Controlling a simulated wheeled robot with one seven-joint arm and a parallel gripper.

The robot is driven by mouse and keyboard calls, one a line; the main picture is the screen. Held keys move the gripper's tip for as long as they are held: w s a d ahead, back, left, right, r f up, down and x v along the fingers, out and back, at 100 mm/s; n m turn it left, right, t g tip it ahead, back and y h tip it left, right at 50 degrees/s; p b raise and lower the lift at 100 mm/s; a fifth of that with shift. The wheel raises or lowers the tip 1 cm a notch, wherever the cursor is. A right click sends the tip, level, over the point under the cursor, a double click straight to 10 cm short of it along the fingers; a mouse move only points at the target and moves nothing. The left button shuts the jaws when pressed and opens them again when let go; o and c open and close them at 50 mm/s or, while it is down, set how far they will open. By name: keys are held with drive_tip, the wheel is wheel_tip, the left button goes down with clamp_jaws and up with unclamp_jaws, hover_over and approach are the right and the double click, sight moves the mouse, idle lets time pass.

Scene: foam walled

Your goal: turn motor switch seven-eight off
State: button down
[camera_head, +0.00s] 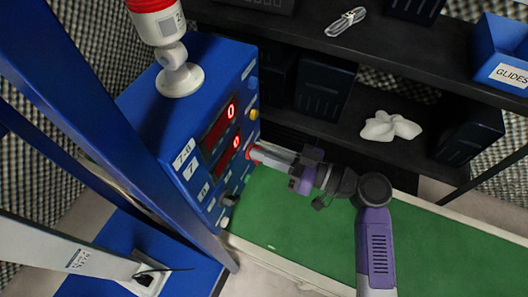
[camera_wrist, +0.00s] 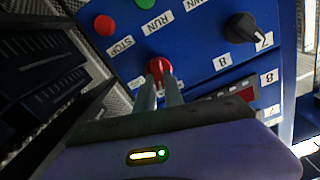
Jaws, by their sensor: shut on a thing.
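A blue control box (camera_head: 205,90) stands at the left in the head view, with two red displays reading 0. In the wrist view its panel (camera_wrist: 195,40) fills the upper part. My gripper (camera_head: 260,154) reaches the panel from the right. In the wrist view the fingers of my gripper (camera_wrist: 159,84) are shut on a red knob (camera_wrist: 158,66). A black rotary knob (camera_wrist: 240,28) sits to the right, with labels 7 and 8 close by. Which label belongs to the red knob, I cannot tell. The fingers hide part of the panel below it.
A red button (camera_wrist: 105,25) by STOP and a green button (camera_wrist: 135,3) by RUN lie above-left of the fingers. A red-topped beacon (camera_head: 165,40) stands on the box. A dark shelf (camera_head: 400,55) with bins runs behind; the green surface (camera_head: 300,215) is clear.

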drive_tip(key=m, duration=0.4)
drive_tip(key=m+p, duration=0.1)
drive_tip(key=m, duration=0.2)
drive_tip(key=m+p, duration=0.1)
drive_tip(key=m, duration=0.3)
drive_tip(key=shift+w+d+f+m, duration=0.15)
drive_tip(key=shift+w+f+m, duration=0.15)
drive_tip(key=shift+w, duration=0.05)
drive_tip(key=shift+f+m+p, duration=0.2)
drive_tip(key=shift+m+p, duration=0.55)
drive_tip(key=shift+m, duration=0.75)
drive_tip(key=c, duration=1.4)
unclamp_jaws()
drive_tip(key=shift+c, duration=0.2)
